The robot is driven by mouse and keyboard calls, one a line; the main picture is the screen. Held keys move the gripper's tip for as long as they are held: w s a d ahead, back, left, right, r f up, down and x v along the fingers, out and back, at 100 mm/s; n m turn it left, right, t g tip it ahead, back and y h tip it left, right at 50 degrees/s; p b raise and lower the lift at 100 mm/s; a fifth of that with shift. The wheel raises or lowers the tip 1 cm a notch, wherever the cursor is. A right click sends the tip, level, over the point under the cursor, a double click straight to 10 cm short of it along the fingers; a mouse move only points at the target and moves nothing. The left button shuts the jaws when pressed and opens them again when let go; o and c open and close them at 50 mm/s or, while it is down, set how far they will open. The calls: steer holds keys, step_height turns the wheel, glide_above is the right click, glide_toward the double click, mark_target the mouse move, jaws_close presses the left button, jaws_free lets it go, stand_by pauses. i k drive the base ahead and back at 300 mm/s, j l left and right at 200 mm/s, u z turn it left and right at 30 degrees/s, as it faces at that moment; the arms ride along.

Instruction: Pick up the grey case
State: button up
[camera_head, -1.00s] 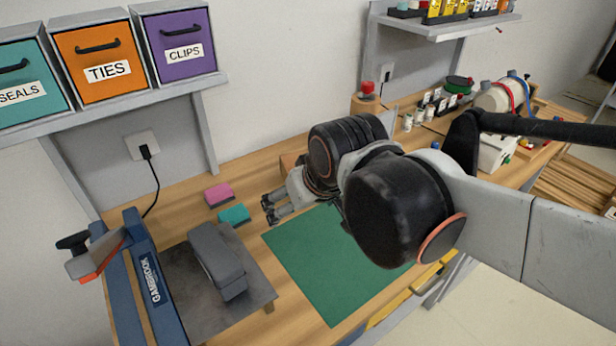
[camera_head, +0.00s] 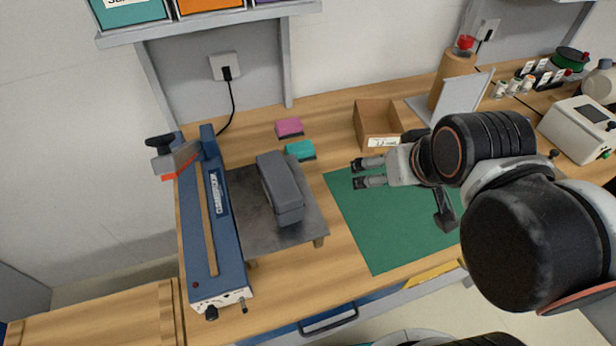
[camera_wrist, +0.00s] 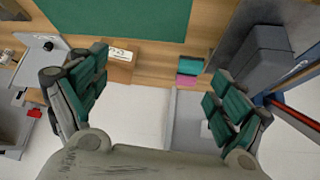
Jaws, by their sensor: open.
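The grey case (camera_head: 280,187) lies on a dark grey platform (camera_head: 241,207) beside a blue sealer on the workbench, in the head view. In the wrist view the case (camera_wrist: 262,60) shows at the upper right, beyond the right finger. My gripper (camera_head: 362,173) is open and empty. It is over the left part of the green mat (camera_head: 385,240), to the right of the case and apart from it. In the wrist view my gripper (camera_wrist: 155,105) has its two green-padded fingers spread wide, with nothing between them.
The blue sealer (camera_head: 216,240) stands left of the case. A pink block (camera_head: 289,127) and a teal block (camera_head: 300,150) lie behind it. An open cardboard box (camera_head: 378,125) stands behind the mat. A shelf (camera_head: 205,27) with bins hangs above.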

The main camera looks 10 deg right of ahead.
mark_target(286, 199)
steer(key=k+j+z, duration=0.4)
steer(key=j, duration=0.3)
steer(key=k+j+z, duration=0.35)
steer(key=k+j, duration=0.25)
steer(key=k, duration=0.05)
